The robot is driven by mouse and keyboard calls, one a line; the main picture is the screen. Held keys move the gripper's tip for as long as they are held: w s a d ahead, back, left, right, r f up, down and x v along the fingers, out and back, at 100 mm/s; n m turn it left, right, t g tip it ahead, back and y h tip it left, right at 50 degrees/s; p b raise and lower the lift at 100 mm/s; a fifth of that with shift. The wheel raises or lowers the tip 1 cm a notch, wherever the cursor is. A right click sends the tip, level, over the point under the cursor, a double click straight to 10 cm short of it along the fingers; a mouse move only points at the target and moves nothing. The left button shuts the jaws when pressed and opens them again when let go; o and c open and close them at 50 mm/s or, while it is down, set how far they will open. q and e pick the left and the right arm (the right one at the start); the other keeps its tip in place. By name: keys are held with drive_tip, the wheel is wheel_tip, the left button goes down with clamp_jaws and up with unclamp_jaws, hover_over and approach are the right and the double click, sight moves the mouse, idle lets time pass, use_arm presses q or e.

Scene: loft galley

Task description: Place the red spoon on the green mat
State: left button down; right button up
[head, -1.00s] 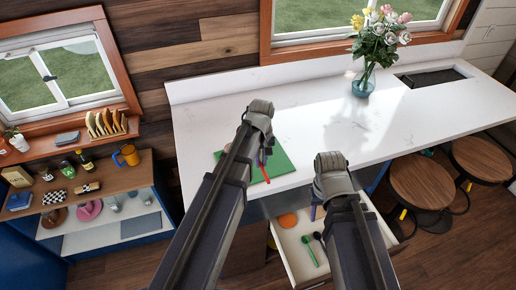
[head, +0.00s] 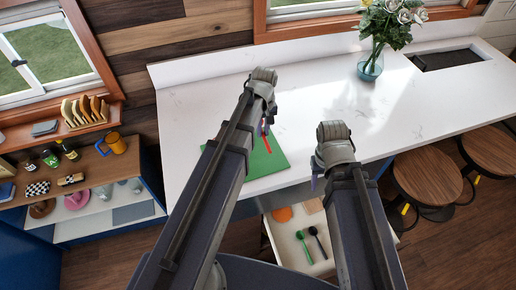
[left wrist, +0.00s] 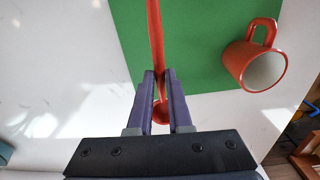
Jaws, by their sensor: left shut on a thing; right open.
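My left gripper (head: 266,126) is shut on the red spoon (head: 268,145) above the green mat (head: 266,165) on the white counter. In the left wrist view the purple fingers (left wrist: 159,76) pinch the handle of the red spoon (left wrist: 155,35). Its bowl shows below the fingertips, and its handle reaches up across the green mat (left wrist: 195,55). I cannot tell whether the spoon touches the mat. My left arm hides part of the mat in the head view. My right gripper (head: 317,178) is open and empty near the counter's front edge.
An open drawer (head: 290,255) below the counter holds a green spoon (head: 304,246) and a black spoon (head: 319,243). A flower vase (head: 371,62) stands further back; the counter between is clear.

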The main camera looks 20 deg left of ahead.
sight(263, 133)
use_arm(q)
wheel_tip(263, 133, down, 4)
drive_tip(key=shift+w+r+b, duration=0.1)
drive_tip(key=shift+b, duration=1.15)
drive_tip(key=shift+f+b, duration=2.2)
use_arm(e)
wheel_tip(263, 133, down, 8)
drive_tip(key=shift+f, duration=0.1)
use_arm(q)
drive_tip(key=shift+f, duration=0.2)
drive_tip(key=c, duration=0.8)
unclamp_jaws()
drive_tip(key=shift+c, duration=0.2)
use_arm(e)
drive_tip(key=shift+w+f, duration=0.1)
use_arm(q)
drive_tip(key=shift+r, duration=0.2)
